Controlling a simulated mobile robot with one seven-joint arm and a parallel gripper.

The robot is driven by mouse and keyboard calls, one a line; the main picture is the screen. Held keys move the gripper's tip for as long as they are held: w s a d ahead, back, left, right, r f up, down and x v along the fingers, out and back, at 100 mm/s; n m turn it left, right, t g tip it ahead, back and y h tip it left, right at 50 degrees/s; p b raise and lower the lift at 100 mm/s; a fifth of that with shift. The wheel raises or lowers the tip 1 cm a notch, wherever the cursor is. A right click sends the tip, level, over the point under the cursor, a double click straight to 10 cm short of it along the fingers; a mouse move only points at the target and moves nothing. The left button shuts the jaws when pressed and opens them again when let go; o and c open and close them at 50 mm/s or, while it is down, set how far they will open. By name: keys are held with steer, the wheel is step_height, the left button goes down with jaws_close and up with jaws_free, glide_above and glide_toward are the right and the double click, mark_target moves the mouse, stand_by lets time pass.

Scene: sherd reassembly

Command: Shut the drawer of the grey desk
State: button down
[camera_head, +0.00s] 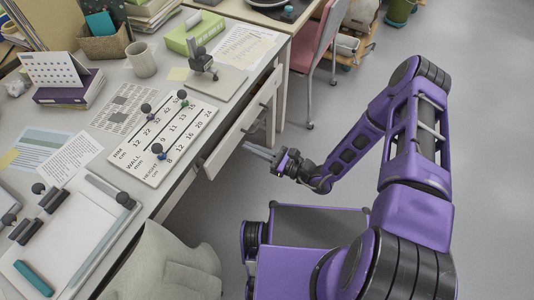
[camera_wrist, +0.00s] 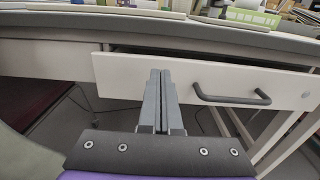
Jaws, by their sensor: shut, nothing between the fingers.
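The white drawer (camera_head: 226,143) of the grey desk (camera_head: 115,82) stands partly open, its front pulled out from under the desktop. In the wrist view the drawer front (camera_wrist: 130,80) shows a dark gap above it, and its dark bar handle (camera_wrist: 232,102) is right of my fingers. My gripper (camera_head: 246,147) is shut and empty in front of the drawer. In the wrist view its fingers (camera_wrist: 160,74) overlap the drawer front left of the handle. I cannot tell whether the tips touch it. The drawer's inside is mostly hidden.
A white chart board (camera_head: 163,165) with dark-headed pegs, a mug (camera_head: 141,60) and papers lie on the desktop. A pale draped chair (camera_head: 165,262) stands at the desk's front. A pink chair (camera_head: 315,45) is beyond the drawer. The grey floor at right is clear.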

mark_target(228, 138)
steer(key=shift+x, duration=2.6)
steer(key=x, duration=0.4)
steer(key=shift+w+a+b, duration=0.15)
steer(key=shift+a+b, duration=0.2)
steer(key=shift+w+a+r, duration=0.15)
